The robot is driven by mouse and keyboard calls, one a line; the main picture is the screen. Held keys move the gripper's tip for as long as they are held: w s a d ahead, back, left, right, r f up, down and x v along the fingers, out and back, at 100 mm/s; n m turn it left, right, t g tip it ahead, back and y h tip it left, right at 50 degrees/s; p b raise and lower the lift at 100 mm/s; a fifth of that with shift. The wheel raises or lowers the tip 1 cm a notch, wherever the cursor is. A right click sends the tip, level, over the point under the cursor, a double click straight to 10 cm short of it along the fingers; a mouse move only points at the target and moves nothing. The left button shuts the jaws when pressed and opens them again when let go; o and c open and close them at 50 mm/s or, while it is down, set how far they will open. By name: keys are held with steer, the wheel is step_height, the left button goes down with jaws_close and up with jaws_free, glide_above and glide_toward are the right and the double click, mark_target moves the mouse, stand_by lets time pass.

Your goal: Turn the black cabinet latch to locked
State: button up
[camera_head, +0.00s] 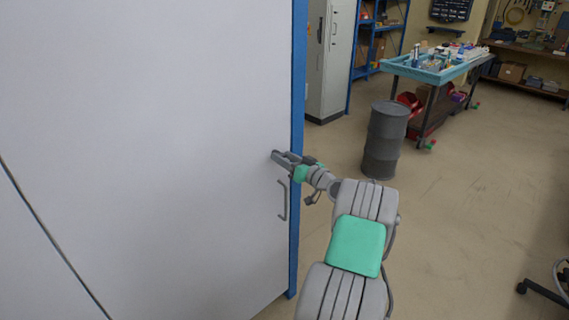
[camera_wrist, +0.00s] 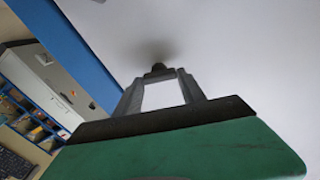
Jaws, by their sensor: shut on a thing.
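The large pale grey cabinet door (camera_head: 150,150) with a blue edge fills the left of the head view. My gripper (camera_head: 277,156) is at the door near its right edge, above the door handle. In the wrist view, my gripper (camera_wrist: 160,76) has its fingertips on either side of the small black latch (camera_wrist: 158,69) and is shut on it. The latch stands out from the pale door and casts a soft dark shadow. In the head view my gripper hides the latch. Its turned position cannot be told.
A grey vertical handle (camera_head: 283,201) is on the door just below my gripper. A dark grey drum (camera_head: 385,140) stands on the floor to the right, before a teal-topped workbench (camera_head: 432,70). Another grey cabinet (camera_head: 330,60) stands behind. The floor at right is mostly clear.

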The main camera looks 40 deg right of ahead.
steer(key=m+b, duration=0.2)
steer(key=m, duration=0.5)
steer(key=shift+d, duration=0.15)
steer(key=m, duration=0.4)
steer(key=shift+f+m+p, duration=0.15)
steer(key=shift+m+p, duration=0.45)
steer(key=shift+m, duration=1.2)
steer(key=o, duration=1.4)
steer(key=shift+c, duration=0.2)
